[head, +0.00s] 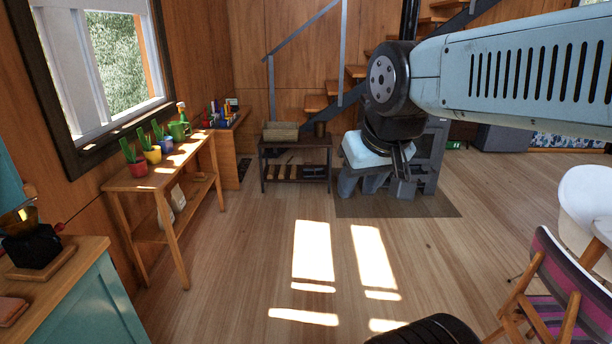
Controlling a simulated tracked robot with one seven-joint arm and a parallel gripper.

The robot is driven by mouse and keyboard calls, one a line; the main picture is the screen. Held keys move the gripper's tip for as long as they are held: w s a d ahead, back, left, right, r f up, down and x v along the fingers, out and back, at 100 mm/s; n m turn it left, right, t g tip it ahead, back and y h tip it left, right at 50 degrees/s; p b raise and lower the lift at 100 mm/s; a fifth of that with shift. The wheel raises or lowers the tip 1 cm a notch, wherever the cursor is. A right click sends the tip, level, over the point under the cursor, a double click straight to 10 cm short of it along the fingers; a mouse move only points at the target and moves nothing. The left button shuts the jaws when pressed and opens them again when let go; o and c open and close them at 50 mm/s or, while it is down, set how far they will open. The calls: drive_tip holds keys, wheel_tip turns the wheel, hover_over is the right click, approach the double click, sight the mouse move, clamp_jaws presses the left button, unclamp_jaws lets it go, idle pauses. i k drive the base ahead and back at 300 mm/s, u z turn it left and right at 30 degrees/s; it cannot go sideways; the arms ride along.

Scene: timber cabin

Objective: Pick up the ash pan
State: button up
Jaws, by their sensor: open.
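I cannot clearly pick out an ash pan in the head view. A grey stove (435,145) stands at the back, partly hidden behind my arm and gripper; its lower front is mostly covered. A grey shape beside the gripper, low by the stove, is too unclear to name.
A dark low rack (296,143) left of the gripper carries a pale box (281,131) and a dark pot (320,129). A wooden plant stand (160,183) is along the left wall. A striped chair (548,285) is at the right. The middle floor is clear.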

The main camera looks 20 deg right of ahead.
sight(308, 173)
drive_tip(key=z, duration=0.55)
drive_tip(key=i, duration=1.3)
drive_tip(key=z, duration=0.95)
drive_tip(key=i, duration=2.35)
drive_tip(key=u, duration=0.75)
drive_tip(key=i, duration=0.95)
drive_tip(key=u, duration=0.9)
drive_tip(key=i, duration=0.5)
drive_tip(key=u, duration=0.3)
drive_tip(key=k, duration=0.9)
